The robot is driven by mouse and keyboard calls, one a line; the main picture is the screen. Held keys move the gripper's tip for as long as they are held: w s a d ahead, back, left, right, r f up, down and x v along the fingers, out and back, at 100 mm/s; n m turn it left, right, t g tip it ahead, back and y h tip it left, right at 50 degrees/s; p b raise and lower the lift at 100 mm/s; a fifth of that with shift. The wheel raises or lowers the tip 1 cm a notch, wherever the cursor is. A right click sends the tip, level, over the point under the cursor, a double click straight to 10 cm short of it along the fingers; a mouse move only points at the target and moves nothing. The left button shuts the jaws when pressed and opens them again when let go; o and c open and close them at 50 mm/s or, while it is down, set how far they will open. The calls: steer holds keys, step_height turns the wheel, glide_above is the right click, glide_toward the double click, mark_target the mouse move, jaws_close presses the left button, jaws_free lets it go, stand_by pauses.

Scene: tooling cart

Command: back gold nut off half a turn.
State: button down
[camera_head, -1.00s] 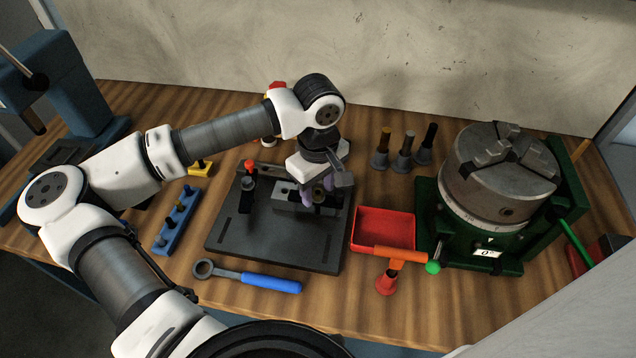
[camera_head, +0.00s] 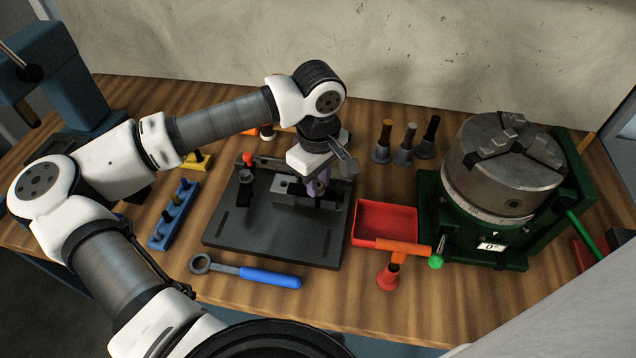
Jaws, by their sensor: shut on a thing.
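My gripper (camera_head: 318,187) points down over the dark fixture plate (camera_head: 270,247), at the grey clamp block (camera_head: 283,189) on its right half. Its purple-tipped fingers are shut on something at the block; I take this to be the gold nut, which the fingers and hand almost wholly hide. I cannot make out the nut's angle. A red-topped post (camera_head: 247,160) stands upright on the left of the plate, apart from my gripper.
A blue-handled ring wrench (camera_head: 268,279) lies in front of the plate. A blue rack (camera_head: 172,217) stands left. Several dark-based posts (camera_head: 405,150) stand behind the tray.

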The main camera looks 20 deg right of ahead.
steer(key=n+b, duration=0.1)
steer(key=b, duration=0.1)
steer(key=n+b, duration=0.1)
steer(key=b, duration=0.1)
steer(key=shift+f, duration=0.4)
steer(key=n+b, duration=0.3)
steer(key=shift+b, duration=0.35)
steer(key=n+b, duration=0.3)
steer(key=shift+r+n+b, duration=0.15)
steer(key=shift+n+b, duration=0.2)
steer(key=shift+n, duration=0.05)
steer(key=n+b, duration=0.2)
steer(key=n, duration=0.1)
steer(key=shift+n+b, duration=0.3)
steer(key=shift+b, duration=0.1)
steer(key=n+b, duration=0.2)
steer(key=n, duration=0.2)
steer(key=shift+w+r+n+b, duration=0.1)
steer(key=shift+r+n+b, duration=0.05)
steer(key=shift+n+b, duration=0.2)
steer(key=n+b, duration=0.1)
steer(key=n, duration=0.3)
steer(key=shift+r+n+b, duration=0.1)
steer(key=shift+n+b, duration=0.25)
steer(key=shift+b, duration=0.05)
